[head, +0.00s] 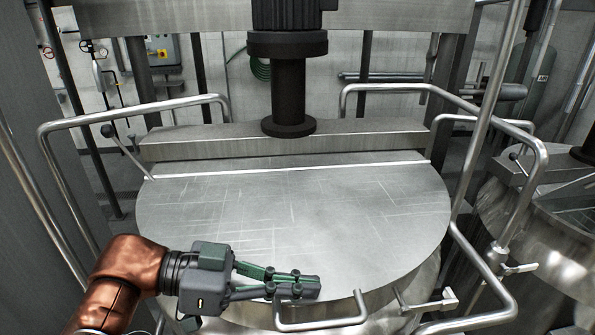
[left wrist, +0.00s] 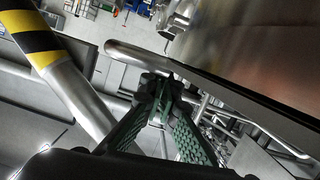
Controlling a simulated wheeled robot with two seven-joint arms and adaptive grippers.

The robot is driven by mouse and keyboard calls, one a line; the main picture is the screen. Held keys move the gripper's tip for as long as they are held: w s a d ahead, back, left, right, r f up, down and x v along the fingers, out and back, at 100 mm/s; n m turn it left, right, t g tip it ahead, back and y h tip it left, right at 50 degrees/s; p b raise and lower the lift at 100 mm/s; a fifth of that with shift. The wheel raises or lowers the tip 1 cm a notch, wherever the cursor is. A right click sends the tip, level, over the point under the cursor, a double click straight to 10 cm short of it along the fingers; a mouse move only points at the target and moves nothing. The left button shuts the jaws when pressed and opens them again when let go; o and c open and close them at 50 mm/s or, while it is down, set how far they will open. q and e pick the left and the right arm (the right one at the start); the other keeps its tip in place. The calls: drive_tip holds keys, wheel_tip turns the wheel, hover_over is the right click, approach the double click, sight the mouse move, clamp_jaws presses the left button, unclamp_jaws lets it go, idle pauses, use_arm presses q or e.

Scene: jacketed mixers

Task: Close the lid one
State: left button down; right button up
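The lid (head: 300,210) is a wide scratched steel plate lying about flat over the mixer vessel in the head view. I cannot tell whether its rim fully touches the vessel. A U-shaped bar handle (head: 325,326) sticks out from its front edge. My left gripper (head: 306,287) is at the lid's front edge, over the handle's left end, with its fingers together. In the left wrist view the green-grey fingers (left wrist: 160,88) meet beside a steel bar (left wrist: 135,52), with no clear grasp on it. My right gripper is not in view.
A black column (head: 288,85) stands behind the lid on a steel crossbeam (head: 220,143). Bent guard rails (head: 135,107) flank the lid on both sides. A clamp lever (head: 430,303) sits at the front right. Another mixer (head: 555,215) stands at the right.

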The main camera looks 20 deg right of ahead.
use_arm(q)
wheel_tip(320, 180, up, 5)
drive_tip(key=p, duration=0.3)
drive_tip(key=shift+f, duration=0.15)
drive_tip(key=shift+w+a+f+b, duration=0.15)
drive_tip(key=shift+a+b, duration=0.05)
drive_tip(key=shift+a, duration=0.3)
drive_tip(key=shift+w+a+f+b, duration=0.1)
drive_tip(key=shift+w+a+b, duration=0.1)
drive_tip(key=shift+a, duration=0.3)
drive_tip(key=b+v, duration=0.1)
drive_tip(key=v, duration=0.7)
